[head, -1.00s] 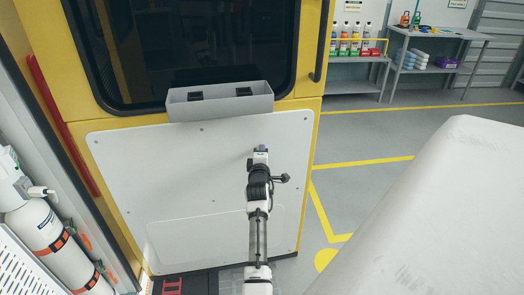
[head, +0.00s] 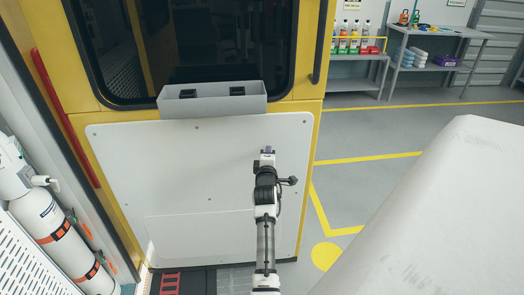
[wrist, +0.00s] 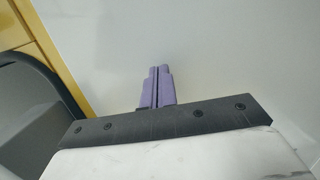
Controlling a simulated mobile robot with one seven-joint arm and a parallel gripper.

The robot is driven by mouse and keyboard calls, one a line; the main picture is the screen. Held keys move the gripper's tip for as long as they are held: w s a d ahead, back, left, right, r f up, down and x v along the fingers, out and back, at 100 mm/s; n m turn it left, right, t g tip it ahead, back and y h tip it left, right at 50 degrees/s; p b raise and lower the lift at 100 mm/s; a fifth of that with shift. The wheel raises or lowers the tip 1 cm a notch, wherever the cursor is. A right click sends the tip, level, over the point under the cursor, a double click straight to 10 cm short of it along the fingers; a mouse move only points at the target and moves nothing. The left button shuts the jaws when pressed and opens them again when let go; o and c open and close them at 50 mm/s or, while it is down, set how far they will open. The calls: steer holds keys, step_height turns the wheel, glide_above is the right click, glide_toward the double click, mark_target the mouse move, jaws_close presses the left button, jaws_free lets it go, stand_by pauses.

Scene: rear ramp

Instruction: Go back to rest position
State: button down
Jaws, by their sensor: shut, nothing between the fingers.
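My gripper (head: 268,151) is at the end of my arm, which reaches forward in front of the white door panel (head: 140,180). In the wrist view its two purple fingers (wrist: 156,86) are together with only a thin line between them. Nothing is held. White panel surface fills the background behind the fingers, with a yellow edge at the left. I cannot tell the exact gap between the fingertips and the panel.
A grey open bin (head: 212,107) is fixed on the door above the panel. Gas cylinders (head: 50,235) stand at the left. A large pale padded surface (head: 440,220) fills the right. Shelves with bottles (head: 355,65) and open floor (head: 370,130) lie beyond.

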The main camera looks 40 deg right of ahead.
steer(key=s+d+b, duration=0.1)
steer(key=s, duration=0.5)
steer(key=shift+s+d, duration=0.15)
